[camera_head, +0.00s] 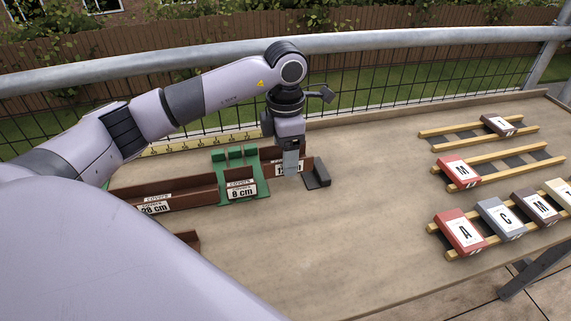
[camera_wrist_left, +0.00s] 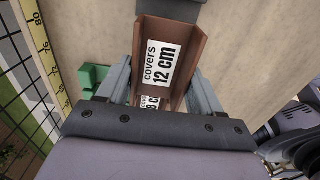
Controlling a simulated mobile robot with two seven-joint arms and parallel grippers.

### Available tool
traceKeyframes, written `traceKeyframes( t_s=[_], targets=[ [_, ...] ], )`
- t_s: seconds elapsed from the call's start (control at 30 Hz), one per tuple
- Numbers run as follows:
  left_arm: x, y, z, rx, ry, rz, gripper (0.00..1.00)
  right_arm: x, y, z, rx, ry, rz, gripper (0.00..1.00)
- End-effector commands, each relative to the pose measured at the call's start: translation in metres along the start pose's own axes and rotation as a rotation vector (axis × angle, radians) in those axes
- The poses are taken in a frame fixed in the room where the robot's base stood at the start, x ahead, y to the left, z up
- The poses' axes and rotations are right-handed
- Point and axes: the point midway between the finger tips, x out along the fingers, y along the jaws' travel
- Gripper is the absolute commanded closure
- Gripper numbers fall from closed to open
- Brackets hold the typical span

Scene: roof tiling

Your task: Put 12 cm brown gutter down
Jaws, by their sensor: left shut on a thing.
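The 12 cm brown gutter (camera_head: 268,154) is in my left gripper (camera_head: 290,165), at the right end of a row of gutters on the table. In the left wrist view the gutter (camera_wrist_left: 193,58) lies between the two fingers (camera_wrist_left: 165,85), with its "covers 12 cm" label facing the camera. My left gripper is shut on it and hides part of it in the head view. I cannot tell whether its underside touches the table. My right gripper is not in view.
A brown 8 cm gutter (camera_head: 240,175) with green blocks (camera_head: 222,160) and a 28 cm gutter (camera_head: 185,195) lie to the left. A dark block (camera_head: 321,171) stands just right. Tiles on wooden racks (camera_head: 470,134) stand far right. The middle table is clear.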

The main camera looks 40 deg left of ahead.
Motion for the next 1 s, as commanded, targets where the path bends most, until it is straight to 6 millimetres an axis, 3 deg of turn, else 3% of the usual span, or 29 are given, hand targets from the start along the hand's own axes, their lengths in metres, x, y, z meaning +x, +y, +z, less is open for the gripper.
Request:
traceKeyframes(
  t_s=[0.23, 0.77, 0.8, 0.83, 1.0],
  targets=[
    [0.035, -0.001, 0.000, 0.000, 0.002, -0.001, 0.65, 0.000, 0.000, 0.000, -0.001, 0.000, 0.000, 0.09],
    [0.045, 0.000, 0.000, 0.000, 0.000, 0.000, 0.65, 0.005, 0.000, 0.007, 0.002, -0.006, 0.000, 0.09],
    [0.043, 0.000, 0.000, 0.000, 0.000, 0.000, 0.21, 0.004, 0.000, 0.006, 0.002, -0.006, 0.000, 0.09],
    [0.043, 0.000, 0.000, 0.000, 0.000, 0.000, 0.11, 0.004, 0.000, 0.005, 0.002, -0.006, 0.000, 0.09],
    [0.043, 0.000, 0.000, 0.000, 0.001, 0.000, 0.09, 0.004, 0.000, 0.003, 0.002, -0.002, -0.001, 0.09]
  ],
)
